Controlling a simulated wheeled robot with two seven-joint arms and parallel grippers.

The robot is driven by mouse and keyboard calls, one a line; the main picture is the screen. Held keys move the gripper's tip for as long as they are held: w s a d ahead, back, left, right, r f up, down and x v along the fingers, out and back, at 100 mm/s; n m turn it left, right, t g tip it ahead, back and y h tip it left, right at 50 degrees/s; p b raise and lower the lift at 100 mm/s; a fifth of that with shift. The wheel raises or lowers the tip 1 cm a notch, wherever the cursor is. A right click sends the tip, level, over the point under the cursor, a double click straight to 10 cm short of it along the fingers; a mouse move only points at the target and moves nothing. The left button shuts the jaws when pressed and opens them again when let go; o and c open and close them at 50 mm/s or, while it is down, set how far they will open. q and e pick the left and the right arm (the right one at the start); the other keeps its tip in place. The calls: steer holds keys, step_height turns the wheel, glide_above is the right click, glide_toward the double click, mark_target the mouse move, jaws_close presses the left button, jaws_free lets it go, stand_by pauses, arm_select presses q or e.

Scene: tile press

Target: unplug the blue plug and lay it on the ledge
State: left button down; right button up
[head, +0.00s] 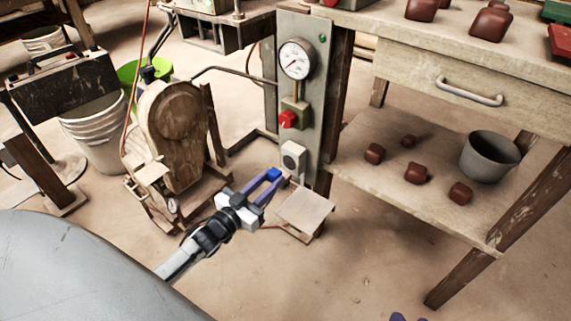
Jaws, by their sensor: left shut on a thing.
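The blue plug (273,174) is between the fingertips of my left gripper (270,178), which is shut on it. The plug is just left of and below the pale socket box (292,158) low on the grey panel. I cannot tell whether its pins are in the socket or clear of it. The small pale ledge (306,208) is below and to the right of the plug, and it is bare. My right gripper (411,319) shows only as purple tips at the bottom edge; the rest is out of view.
The grey panel (313,105) carries a gauge (296,60) and a red knob (288,119). A wooden machine (175,125) stands to the left. A workbench shelf (440,205) with brown blocks and a grey bucket (490,157) is at the right. Floor in front of the ledge is clear.

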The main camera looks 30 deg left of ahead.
arm_select(q)
steer(key=shift+s, duration=0.4)
